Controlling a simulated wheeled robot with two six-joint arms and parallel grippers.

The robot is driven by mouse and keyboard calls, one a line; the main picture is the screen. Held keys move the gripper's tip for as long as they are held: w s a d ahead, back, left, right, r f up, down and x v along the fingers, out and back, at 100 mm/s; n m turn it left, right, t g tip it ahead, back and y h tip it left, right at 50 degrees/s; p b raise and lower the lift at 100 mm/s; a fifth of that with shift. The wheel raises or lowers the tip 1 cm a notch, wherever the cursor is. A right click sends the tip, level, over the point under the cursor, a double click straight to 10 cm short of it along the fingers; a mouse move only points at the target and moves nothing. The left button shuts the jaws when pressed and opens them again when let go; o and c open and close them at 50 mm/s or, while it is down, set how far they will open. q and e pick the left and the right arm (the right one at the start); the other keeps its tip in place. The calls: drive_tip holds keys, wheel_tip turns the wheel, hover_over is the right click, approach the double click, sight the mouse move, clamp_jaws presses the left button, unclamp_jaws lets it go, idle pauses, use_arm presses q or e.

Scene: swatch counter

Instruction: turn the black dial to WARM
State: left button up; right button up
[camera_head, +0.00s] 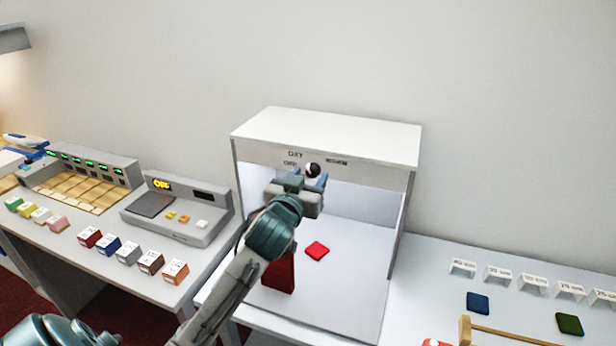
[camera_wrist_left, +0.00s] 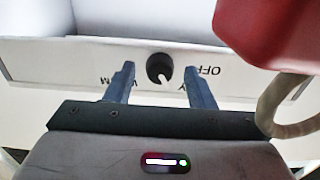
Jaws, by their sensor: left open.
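The black dial (camera_head: 312,170) sits on the front top panel of the white light booth (camera_head: 330,130). The labels DAY and OFF are to its left and WARM is to its right. In the left wrist view the panel is upside down, and the dial (camera_wrist_left: 159,68) shows a white mark on its lower side, towards DAY; the exact setting is hard to tell. My left gripper (camera_head: 307,180) is open in front of the dial. Its fingers (camera_wrist_left: 159,76) appear on either side of the dial, with no clear contact. One finger partly covers the DAY label. My right gripper is out of view.
A red swatch (camera_head: 317,250) lies on the booth floor. A dark red object (camera_head: 279,273) is partly behind my left arm; a red body with a cable (camera_wrist_left: 270,30) is close in the wrist view. Several colour blocks and a console (camera_head: 185,222) stand left. Swatches and small stands lie right.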

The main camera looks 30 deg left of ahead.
use_arm(q)
drive_tip(key=shift+c, duration=0.9)
drive_tip(key=c, duration=0.8)
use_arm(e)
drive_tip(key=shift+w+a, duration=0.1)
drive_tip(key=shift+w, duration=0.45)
